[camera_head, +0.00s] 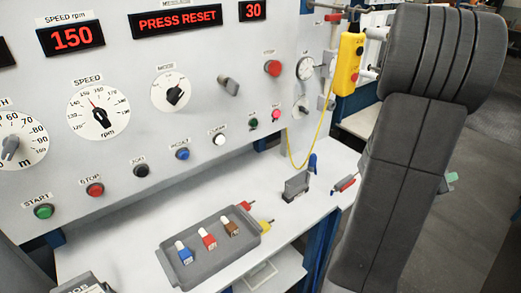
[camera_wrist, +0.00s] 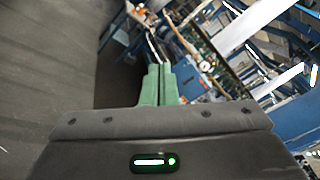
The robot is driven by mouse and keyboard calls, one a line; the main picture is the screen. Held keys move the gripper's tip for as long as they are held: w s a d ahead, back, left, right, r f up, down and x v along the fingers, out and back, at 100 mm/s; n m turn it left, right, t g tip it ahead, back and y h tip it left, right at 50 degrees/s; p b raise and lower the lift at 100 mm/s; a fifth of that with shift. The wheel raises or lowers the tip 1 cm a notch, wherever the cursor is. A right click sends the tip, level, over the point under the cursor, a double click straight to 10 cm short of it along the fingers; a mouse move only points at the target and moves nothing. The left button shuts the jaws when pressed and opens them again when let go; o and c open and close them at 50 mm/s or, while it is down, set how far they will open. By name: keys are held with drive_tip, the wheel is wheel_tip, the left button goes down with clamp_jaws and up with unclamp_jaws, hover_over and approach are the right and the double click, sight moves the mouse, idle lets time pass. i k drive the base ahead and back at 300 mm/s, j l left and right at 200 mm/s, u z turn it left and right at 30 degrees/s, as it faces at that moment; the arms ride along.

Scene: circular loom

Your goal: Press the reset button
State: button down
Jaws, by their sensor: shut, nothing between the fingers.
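A blue button (camera_head: 182,153) sits in the lower row of the white control panel. Its small label is hard to read but looks like RESET. The red-lettered display (camera_head: 177,21) above reads PRESS RESET. My gripper (camera_wrist: 160,68) shows in the wrist view with its two green fingers together and nothing between them. In the head view my dark arm covers the right side and mostly hides the gripper; a bit of green (camera_head: 451,178) shows beyond it. The gripper is well to the right of the panel buttons, apart from them.
Beside the blue button are a black button (camera_head: 140,171) and a white button (camera_head: 219,139). A grey tray (camera_head: 204,271) with coloured pieces lies on the white shelf below. A yellow pendant (camera_head: 348,63) hangs on its cable between panel and arm.

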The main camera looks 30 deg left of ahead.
sight(183, 155)
drive_tip(key=k+l+u, duration=0.15)
drive_tip(key=k, duration=0.4)
drive_tip(key=u, duration=2.05)
